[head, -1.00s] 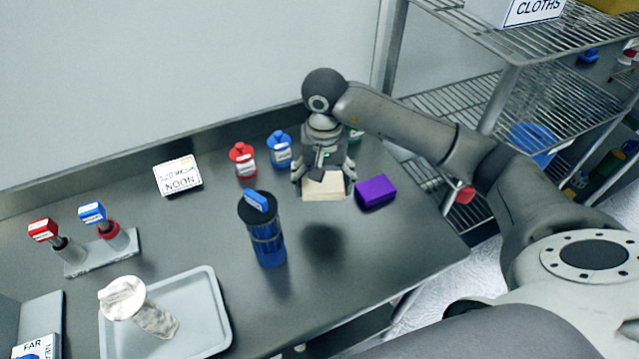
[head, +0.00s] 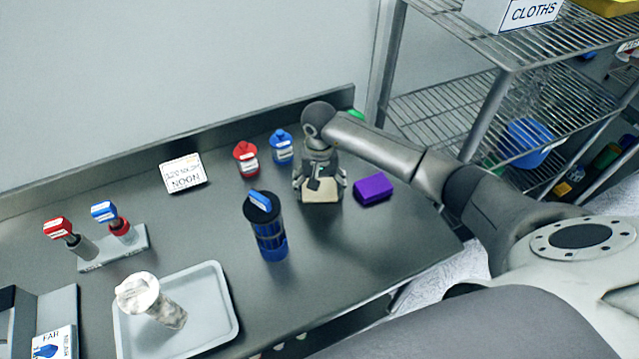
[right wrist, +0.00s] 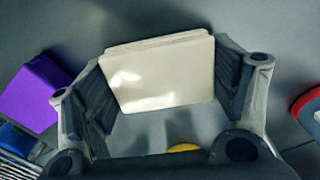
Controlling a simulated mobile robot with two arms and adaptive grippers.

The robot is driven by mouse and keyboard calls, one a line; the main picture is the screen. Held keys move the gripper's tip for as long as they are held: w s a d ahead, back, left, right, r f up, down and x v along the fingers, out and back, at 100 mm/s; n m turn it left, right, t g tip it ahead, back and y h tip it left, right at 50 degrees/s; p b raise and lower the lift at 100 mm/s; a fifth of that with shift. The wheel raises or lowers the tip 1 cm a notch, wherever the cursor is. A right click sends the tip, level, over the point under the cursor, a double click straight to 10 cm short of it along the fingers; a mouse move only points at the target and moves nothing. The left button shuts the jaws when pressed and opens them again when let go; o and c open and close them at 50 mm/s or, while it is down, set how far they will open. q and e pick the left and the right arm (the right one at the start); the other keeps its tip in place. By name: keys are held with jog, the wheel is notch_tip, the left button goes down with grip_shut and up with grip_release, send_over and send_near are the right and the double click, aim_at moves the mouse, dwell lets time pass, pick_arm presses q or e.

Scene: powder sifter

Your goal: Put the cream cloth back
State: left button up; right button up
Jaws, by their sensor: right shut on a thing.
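The cream cloth (head: 318,192), a folded pale block, is at the back right of the grey worktop, between the blue-capped bottle and the purple block. My right gripper (head: 319,188) points down over it and is shut on it. In the right wrist view the cloth (right wrist: 160,75) lies between the two fingers of the right gripper (right wrist: 165,95), one finger at each side. I cannot tell whether the cloth touches the worktop. A sign reading CLOTHS (head: 533,11) stands on the upper shelf of the wire rack at the top right. My left gripper is not in view.
A purple block (head: 373,188) lies just right of the cloth. A red bottle (head: 246,161) and a blue bottle (head: 281,148) stand behind left. A dark blue sifter (head: 267,228) stands in front left. The wire rack (head: 495,110) is beyond the worktop's right edge.

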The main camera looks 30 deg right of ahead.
jog(key=shift+f, duration=0.1)
jog(key=shift+f+b, duration=0.15)
jog(key=shift+b, duration=0.15)
jog(key=o, duration=1)
jog(key=shift+o, duration=0.2)
jog(key=shift+r+p, duration=0.35)
jog(key=shift+p, duration=0.05)
notch_tip(320, 180, up, 12)
jog(key=b, duration=0.4)
